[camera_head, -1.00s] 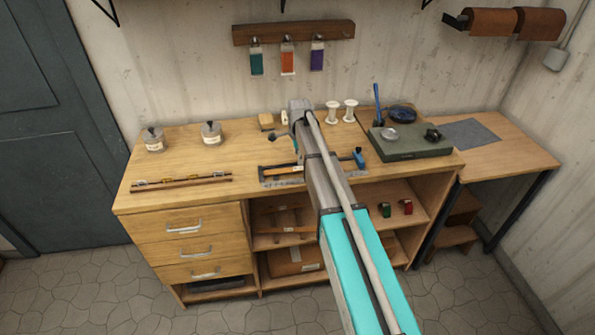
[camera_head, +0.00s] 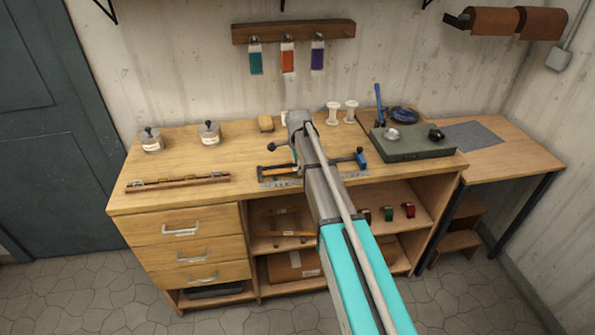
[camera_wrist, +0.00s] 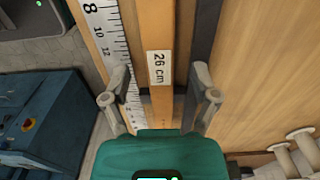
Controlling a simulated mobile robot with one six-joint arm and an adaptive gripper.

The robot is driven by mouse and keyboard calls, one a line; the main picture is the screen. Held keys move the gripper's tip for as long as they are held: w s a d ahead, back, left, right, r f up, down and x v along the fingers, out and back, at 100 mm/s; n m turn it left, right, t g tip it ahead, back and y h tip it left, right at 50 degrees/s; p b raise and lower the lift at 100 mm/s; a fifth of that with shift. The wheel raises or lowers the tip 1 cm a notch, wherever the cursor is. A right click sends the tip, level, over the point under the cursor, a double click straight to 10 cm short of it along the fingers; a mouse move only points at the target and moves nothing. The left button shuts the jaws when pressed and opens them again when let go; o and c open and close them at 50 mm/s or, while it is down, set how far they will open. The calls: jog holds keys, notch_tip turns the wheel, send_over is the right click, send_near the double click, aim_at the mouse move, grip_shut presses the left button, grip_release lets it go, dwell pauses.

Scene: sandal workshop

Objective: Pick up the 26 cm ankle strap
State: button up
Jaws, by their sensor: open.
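The 26 cm ankle strap (camera_wrist: 154,28) is a tan strip with a white label reading "26 cm" in the wrist view. It runs lengthwise between the two fingers of my gripper (camera_wrist: 160,80). The fingers are open, one to either side of the strap, with a gap to its right. I cannot tell how far they are above it. In the head view my arm hides the gripper's fingers and part of the worktop around them.
A white ruler (camera_wrist: 108,38) lies left of the strap, under the left finger. A dark bar (camera_wrist: 206,28) runs along its right. White spools (camera_head: 333,113) and a grey-green slab (camera_head: 412,146) stand on the bench to the right. The bench's left part (camera_head: 225,158) has free room.

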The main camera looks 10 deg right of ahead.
jog(key=c, duration=1)
jog(key=shift+r, duration=0.2)
jog(key=shift+c, duration=0.2)
notch_tip(320, 180, up, 3)
jog(key=p, duration=0.3)
jog(key=s+d+r+p, duration=0.1)
jog(key=s+r+p, duration=0.8)
jog(key=s, duration=0.5)
jog(key=shift+d+r+p, duration=0.25)
jog(key=shift+r+p, duration=0.1)
jog(key=shift+p, duration=0.15)
